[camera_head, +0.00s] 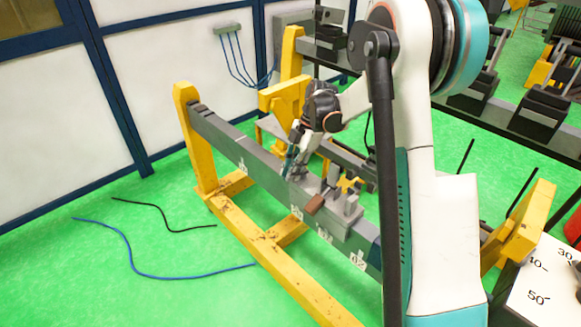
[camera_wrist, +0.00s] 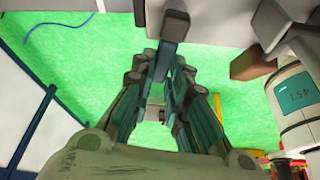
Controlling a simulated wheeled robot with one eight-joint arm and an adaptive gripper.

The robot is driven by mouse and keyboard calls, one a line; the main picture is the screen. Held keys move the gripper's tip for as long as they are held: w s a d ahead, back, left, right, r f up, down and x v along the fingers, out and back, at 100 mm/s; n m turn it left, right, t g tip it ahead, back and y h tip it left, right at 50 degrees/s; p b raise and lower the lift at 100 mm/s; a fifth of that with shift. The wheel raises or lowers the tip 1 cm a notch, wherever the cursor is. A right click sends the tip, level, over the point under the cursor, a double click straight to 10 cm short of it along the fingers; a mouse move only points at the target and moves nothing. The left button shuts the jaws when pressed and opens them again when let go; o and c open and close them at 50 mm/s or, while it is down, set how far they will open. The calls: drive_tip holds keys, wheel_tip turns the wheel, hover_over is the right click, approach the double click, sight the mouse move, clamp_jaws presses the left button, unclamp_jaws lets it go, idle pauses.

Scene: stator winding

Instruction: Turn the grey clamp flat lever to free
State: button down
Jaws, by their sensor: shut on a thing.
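The grey clamp (camera_head: 345,208) sits on the grey beam, just to the right of my gripper (camera_head: 297,170) in the head view. In the wrist view, my gripper (camera_wrist: 167,62) has its fingers drawn together on the end of a grey flat lever (camera_wrist: 174,25). In the head view the lever itself is mostly hidden behind the fingers, and its exact angle cannot be told. A brown block-like handle (camera_head: 314,204) sticks out from the clamp on the near side; a brown block also shows in the wrist view (camera_wrist: 250,63).
The grey beam (camera_head: 235,150) rests on a yellow frame (camera_head: 262,245). A black cable (camera_head: 165,212) and a blue cable (camera_head: 135,262) lie on the open green floor at left. A white wall with blue posts stands behind. Machinery fills the right side.

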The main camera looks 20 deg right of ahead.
drive_tip(key=shift+s+d+n+g, duration=0.1)
drive_tip(key=shift+s+n+g, duration=0.3)
drive_tip(key=shift+n, duration=0.7)
drive_tip(key=shift+h, duration=0.3)
drive_tip(key=c, duration=1.6)
unclamp_jaws()
drive_tip(key=shift+o, duration=0.2)
drive_tip(key=shift+r, duration=0.1)
drive_tip(key=v, duration=1.1)
drive_tip(key=shift+d+r, duration=0.3)
drive_tip(key=shift+r, duration=0.05)
drive_tip(key=shift+w, duration=0.1)
